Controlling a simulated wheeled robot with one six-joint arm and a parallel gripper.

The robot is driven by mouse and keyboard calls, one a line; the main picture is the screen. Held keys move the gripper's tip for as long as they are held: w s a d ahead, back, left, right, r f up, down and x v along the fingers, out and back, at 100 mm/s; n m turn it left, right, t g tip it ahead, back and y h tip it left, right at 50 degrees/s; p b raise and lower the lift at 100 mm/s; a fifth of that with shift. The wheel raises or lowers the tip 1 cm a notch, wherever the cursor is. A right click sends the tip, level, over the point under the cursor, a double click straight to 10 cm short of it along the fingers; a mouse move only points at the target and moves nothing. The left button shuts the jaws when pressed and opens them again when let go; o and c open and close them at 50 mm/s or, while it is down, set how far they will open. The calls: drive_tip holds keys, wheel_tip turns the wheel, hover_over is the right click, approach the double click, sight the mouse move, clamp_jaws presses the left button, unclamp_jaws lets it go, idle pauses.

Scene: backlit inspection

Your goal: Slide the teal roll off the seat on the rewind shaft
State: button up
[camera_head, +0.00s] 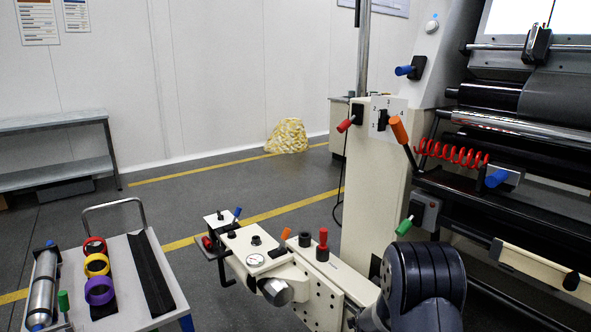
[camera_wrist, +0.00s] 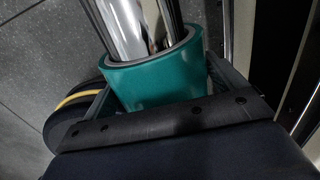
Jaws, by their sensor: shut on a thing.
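The teal roll (camera_wrist: 148,82) is a short hollow cylinder in the wrist view, with a pale inner rim. My gripper (camera_wrist: 160,86) is shut on it, with a dark finger at each side of the roll. The shiny metal rewind shaft (camera_wrist: 128,28) runs into the roll's bore from the top of the picture. I cannot tell how far along the shaft the roll sits, and its seat cannot be made out. In the head view, a bright metal shaft end (camera_head: 275,291) shows at the lower middle; the roll and my gripper are not visible there.
A dark round thing with a yellow band (camera_wrist: 65,112) lies left of the roll. In the head view, a trolley (camera_head: 140,215) at lower left bears red, yellow and purple rings. The cream machine column (camera_head: 368,200) and its levers stand close behind the shaft.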

drive_tip(key=w+a+b, duration=0.1)
drive_tip(key=w+a, duration=0.6)
drive_tip(key=w, duration=0.2)
drive_tip(key=w+a+b, duration=0.1)
drive_tip(key=w+a, duration=0.6)
drive_tip(key=w, duration=0.3)
drive_tip(key=shift+w, duration=0.2)
idle(4.0)
drive_tip(key=shift+r, duration=0.1)
idle(0.4)
